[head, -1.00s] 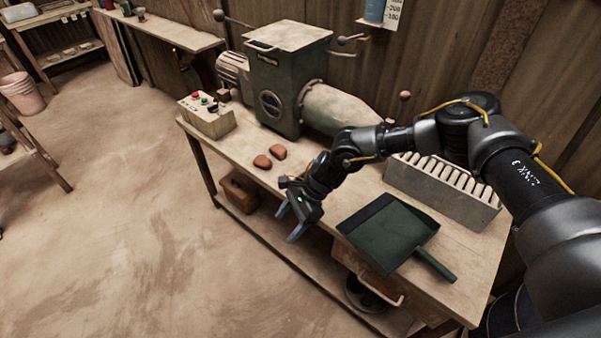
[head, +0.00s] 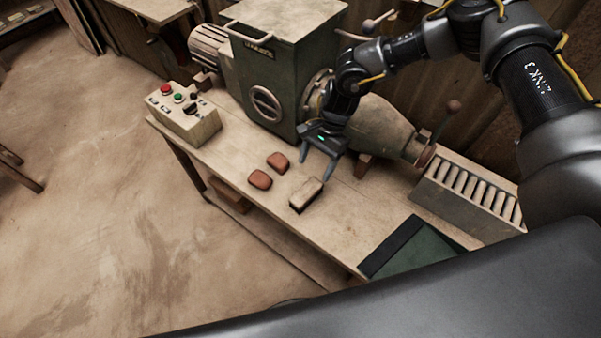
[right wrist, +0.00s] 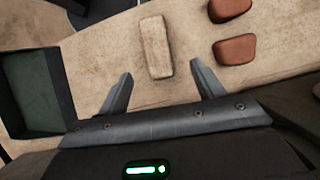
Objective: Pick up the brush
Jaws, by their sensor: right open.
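The brush (head: 306,194), a small pale block with a dark underside, lies on the workbench. It also shows in the right wrist view (right wrist: 156,47), just beyond the fingertips and between their lines. My right gripper (head: 317,172) is open and empty, above the bench on the far side of the brush, apart from it. In the right wrist view its two fingers (right wrist: 160,80) are spread wide. My left gripper is not in view.
Two reddish clay lumps (head: 268,171) lie beside the brush. A green machine (head: 266,80) stands behind, with a control box (head: 185,113) at left. A slotted rack (head: 468,195) and a dark green dustpan (head: 420,247) are at right. A large dark shape covers the bottom right.

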